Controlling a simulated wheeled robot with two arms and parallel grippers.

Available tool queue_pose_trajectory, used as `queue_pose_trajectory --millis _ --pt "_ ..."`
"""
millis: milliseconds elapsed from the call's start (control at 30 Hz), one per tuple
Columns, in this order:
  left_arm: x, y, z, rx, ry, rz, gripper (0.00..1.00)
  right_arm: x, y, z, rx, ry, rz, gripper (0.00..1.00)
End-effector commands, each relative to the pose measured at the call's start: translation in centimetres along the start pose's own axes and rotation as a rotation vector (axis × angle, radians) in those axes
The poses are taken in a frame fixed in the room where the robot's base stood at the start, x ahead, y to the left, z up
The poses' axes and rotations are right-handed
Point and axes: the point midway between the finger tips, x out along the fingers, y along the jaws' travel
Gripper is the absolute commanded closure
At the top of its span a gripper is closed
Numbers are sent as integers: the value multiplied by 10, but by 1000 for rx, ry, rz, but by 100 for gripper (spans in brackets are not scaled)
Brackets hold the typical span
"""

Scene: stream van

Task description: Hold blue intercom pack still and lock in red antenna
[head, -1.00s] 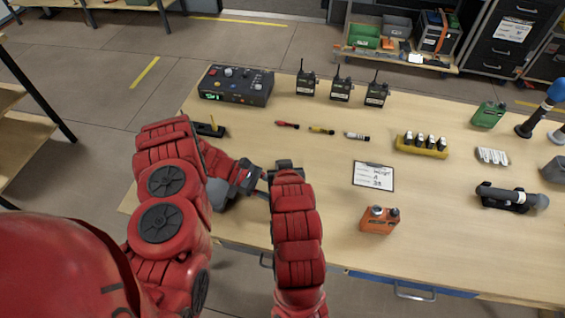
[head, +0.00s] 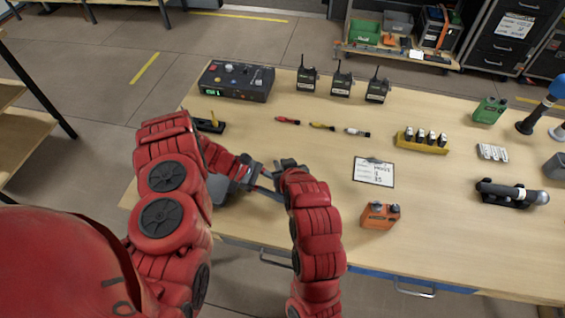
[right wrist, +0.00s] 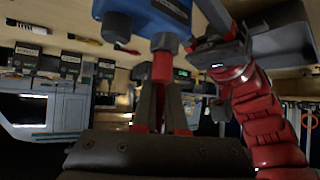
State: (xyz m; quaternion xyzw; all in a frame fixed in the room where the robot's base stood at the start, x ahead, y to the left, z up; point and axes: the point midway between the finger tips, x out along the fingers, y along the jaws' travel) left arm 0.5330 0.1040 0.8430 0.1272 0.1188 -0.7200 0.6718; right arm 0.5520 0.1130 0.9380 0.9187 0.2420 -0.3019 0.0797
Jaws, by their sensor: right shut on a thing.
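My right gripper (right wrist: 165,105) is shut on the red antenna (right wrist: 161,67) in the right wrist view. The antenna's top end meets the grey socket of the blue intercom pack (right wrist: 160,12); I cannot tell how deep it sits. In the head view my right gripper (head: 284,166) is small and partly covered by its own arm. My left gripper (head: 272,184) is close beside it, low over the table's near left part. It also shows right of the pack in the right wrist view (right wrist: 207,47), but its jaws are unclear. The pack is hidden in the head view.
An orange pack (head: 380,215) and a labelled clipboard (head: 374,172) lie to the right on the table (head: 440,230). Behind are a red-tipped tool (head: 287,121), several radios (head: 341,84) and a control box (head: 237,81). A yellow battery rack (head: 422,146) stands farther right.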

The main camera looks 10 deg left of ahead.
Motion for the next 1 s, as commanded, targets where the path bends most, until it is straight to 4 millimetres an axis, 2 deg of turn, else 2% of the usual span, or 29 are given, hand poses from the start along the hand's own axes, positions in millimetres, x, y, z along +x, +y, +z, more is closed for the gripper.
queue_pose_trajectory --millis 133,433,733,1000 --pt "0 0 0 0 0 0 100 0 -1 1 -47 -2 -66 100" --pt "0 0 0 0 0 0 100 0 -2 0 -63 -2 -88 100" --pt "0 0 0 0 -1 0 100 -1 -7 -1 -211 3 -287 100" --pt "0 0 0 0 0 0 100 -1 -9 0 -222 2 -301 100"
